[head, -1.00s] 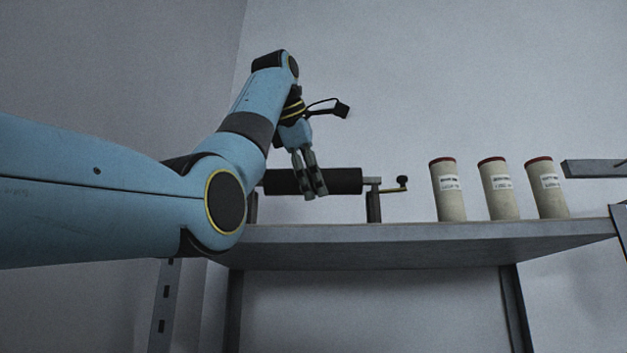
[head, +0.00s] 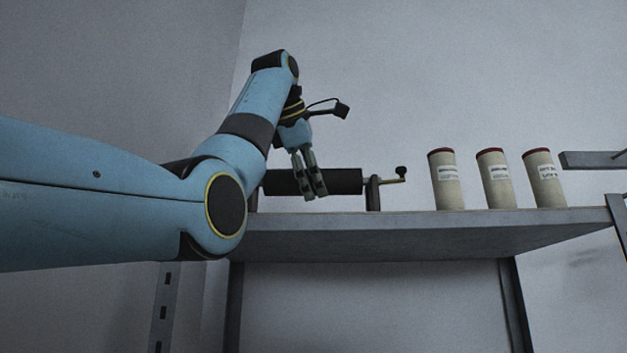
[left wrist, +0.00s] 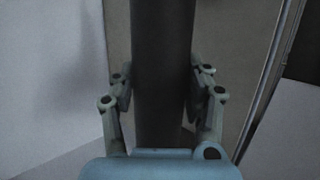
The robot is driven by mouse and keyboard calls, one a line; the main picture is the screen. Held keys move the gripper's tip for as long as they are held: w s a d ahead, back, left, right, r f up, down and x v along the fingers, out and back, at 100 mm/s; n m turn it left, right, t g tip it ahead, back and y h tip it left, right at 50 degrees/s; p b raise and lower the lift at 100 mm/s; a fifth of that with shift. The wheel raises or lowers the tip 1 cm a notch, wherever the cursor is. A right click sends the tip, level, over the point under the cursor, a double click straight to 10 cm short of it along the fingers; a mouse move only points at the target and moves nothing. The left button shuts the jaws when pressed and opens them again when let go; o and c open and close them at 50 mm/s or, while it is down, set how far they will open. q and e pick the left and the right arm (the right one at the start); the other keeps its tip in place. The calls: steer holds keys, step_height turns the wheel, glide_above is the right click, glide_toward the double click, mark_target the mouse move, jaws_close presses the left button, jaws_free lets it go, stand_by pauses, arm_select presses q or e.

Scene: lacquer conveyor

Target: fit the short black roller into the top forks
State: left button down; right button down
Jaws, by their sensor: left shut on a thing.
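The short black roller (head: 342,182) lies level just above the shelf in the head view. My left gripper (head: 317,196) is shut on it from above, with the fingers across its middle. In the left wrist view the roller (left wrist: 161,60) runs between the two fingers (left wrist: 160,95). The right fork (head: 373,193) stands upright at the roller's right end and overlaps its shaft. Whether the shaft is fully seated I cannot tell. The left fork (head: 254,199) is mostly hidden by my arm. My right gripper is out of view.
A crank with a black knob (head: 401,171) sticks out right of the fork. Three pale cylinders with red tops (head: 447,180) stand on the grey shelf (head: 420,232). A grey bar (head: 592,160) is at the far right. The shelf between fork and cylinders is clear.

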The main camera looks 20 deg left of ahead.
arm_select(q)
steer(key=shift+f, duration=0.3)
steer(key=c, duration=0.5)
jaws_free()
